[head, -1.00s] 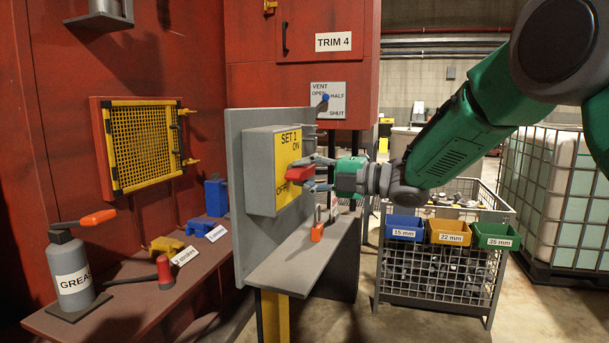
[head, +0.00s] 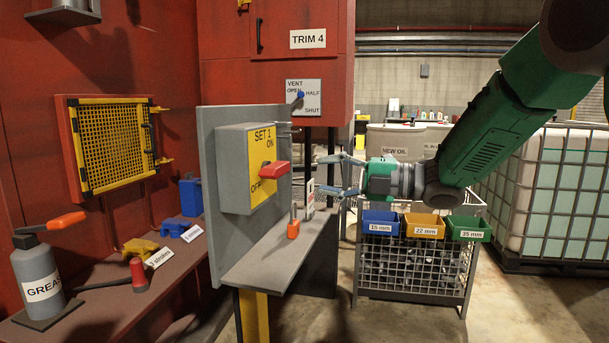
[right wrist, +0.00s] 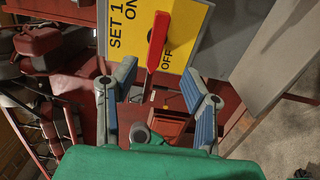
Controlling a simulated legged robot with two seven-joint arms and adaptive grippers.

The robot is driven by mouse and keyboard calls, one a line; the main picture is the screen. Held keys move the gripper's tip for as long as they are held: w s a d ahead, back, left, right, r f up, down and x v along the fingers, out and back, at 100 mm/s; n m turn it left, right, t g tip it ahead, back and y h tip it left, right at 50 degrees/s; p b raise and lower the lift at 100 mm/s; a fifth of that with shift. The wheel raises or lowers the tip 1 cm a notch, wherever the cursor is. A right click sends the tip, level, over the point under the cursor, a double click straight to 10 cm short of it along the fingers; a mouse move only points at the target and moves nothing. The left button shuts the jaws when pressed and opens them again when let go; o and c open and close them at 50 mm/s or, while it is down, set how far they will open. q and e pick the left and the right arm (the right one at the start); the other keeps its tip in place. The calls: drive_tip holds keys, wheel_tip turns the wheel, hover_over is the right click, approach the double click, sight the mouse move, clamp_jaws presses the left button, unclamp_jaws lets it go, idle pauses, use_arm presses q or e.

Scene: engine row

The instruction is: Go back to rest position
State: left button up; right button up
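My right gripper (head: 340,175) is open and empty, to the right of the grey switch box and apart from it. The switch box's yellow face (head: 262,165) reads SET 1, ON and OFF. Its red handle (head: 277,173) stands out from the face. In the right wrist view the red handle (right wrist: 158,42) lies beyond the open blue-lined fingers (right wrist: 160,108), with clear space between them. My right arm reaches in from the upper right. My left gripper is not in view.
A grey shelf (head: 262,262) below the switch box holds an orange padlock (head: 293,229). Behind my gripper is a wire cage (head: 412,277) with blue, yellow and green bins. A caged white tank (head: 560,190) stands at right. A grease can (head: 38,275) sits on the left bench.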

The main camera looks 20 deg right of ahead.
drive_tip(key=shift+s+d, duration=0.35)
drive_tip(key=shift+s, duration=0.05)
drive_tip(key=shift+f, duration=0.1)
wheel_tip(320, 180, down, 17)
drive_tip(key=a+m+t+h, duration=0.15)
drive_tip(key=m+h, duration=0.35)
drive_tip(key=m, duration=0.5)
drive_tip(key=s+f+m+g+h, duration=0.2)
drive_tip(key=s+f+m, duration=0.2)
drive_tip(key=f, duration=0.5)
drive_tip(key=s+f+m+g+h, duration=0.15)
drive_tip(key=s+f+m, duration=0.25)
drive_tip(key=f, duration=0.4)
drive_tip(key=s+f+m+g+h, duration=0.1)
drive_tip(key=s+f+m+g, duration=0.2)
drive_tip(key=s, duration=0.7)
drive_tip(key=s+f+m+g+h, duration=0.2)
drive_tip(key=s+f+m+g, duration=0.1)
drive_tip(key=s+f, duration=0.5)
drive_tip(key=s+f+m+g+h, duration=0.2)
drive_tip(key=s+f, duration=0.4)
drive_tip(key=s, duration=0.7)
drive_tip(key=shift+s+d+m+g, duration=0.3)
drive_tip(key=shift+s+m+g, duration=0.1)
drive_tip(key=shift+m, duration=0.5)
